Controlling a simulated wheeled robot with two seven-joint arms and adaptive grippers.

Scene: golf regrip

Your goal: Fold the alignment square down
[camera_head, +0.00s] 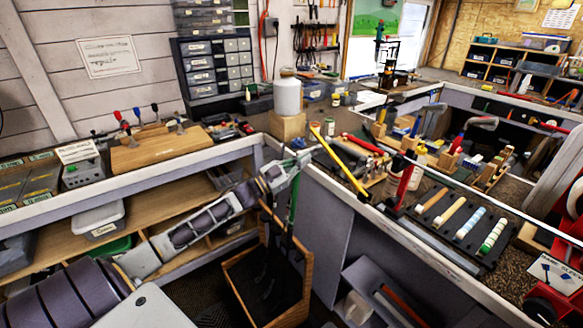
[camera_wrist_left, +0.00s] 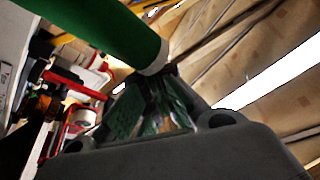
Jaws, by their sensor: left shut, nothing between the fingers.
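My left gripper (camera_head: 303,158) is at the front edge of the bench, near the corner. Its fingers are shut and hold nothing. In the left wrist view the gripper (camera_wrist_left: 160,85) is close to a green cylinder with a pale end (camera_wrist_left: 105,30). I cannot tell whether they touch. A green rod (camera_head: 294,200) hangs just below the gripper in the head view. I cannot pick out the alignment square with certainty. A red upright piece (camera_head: 405,182) stands at the bench's front edge, right of the gripper. My right gripper is not in view.
A yellow bar (camera_head: 340,160) slants over the bench edge close to the gripper. A black tray (camera_head: 455,250) with several coloured grips lies to the right. A wooden bin (camera_head: 300,290) stands below. A white bottle (camera_head: 287,96) stands behind on a wooden block.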

